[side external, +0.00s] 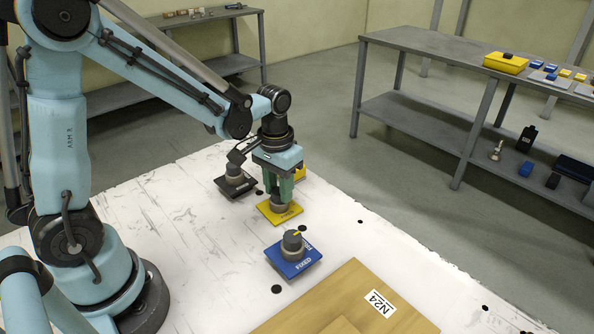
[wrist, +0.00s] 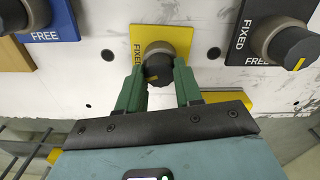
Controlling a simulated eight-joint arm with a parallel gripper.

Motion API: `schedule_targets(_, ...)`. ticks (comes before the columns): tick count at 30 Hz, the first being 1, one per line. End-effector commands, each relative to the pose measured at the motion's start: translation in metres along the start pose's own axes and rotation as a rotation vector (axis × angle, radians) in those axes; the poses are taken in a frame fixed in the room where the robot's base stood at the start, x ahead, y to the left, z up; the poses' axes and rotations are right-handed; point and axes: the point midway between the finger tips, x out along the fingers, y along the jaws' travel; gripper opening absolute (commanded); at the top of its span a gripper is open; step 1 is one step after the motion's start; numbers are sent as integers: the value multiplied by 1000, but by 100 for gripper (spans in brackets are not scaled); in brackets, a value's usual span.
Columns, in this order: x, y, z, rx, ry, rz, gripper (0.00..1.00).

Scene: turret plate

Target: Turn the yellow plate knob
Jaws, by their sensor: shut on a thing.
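The yellow plate (side external: 266,209) lies on the white table top under my gripper, and it also shows in the wrist view (wrist: 176,36). Its dark round knob (wrist: 158,70) stands on a grey-beige collar, with a short yellow mark on its face. The word FIXED shows along the plate's left edge in the wrist view. My gripper (side external: 284,200) points down, its green fingers on either side of the knob and shut on it. In the side view the fingers hide most of the knob. The wrist view shows the gripper (wrist: 159,77) with the knob between its fingertips.
A blue plate with a knob (side external: 293,254) is nearer the camera, and a black plate with a knob (side external: 235,183) is behind to the left. Another yellow object (side external: 300,172) shows partly behind my gripper. A wooden board (side external: 340,300) lies at the front. Grey benches stand beyond.

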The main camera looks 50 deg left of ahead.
Motion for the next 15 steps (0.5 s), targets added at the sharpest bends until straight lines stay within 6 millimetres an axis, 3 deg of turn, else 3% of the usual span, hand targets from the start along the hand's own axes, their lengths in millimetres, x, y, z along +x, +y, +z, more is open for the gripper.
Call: schedule_targets(15,0,1,0,279,-5,1,4)
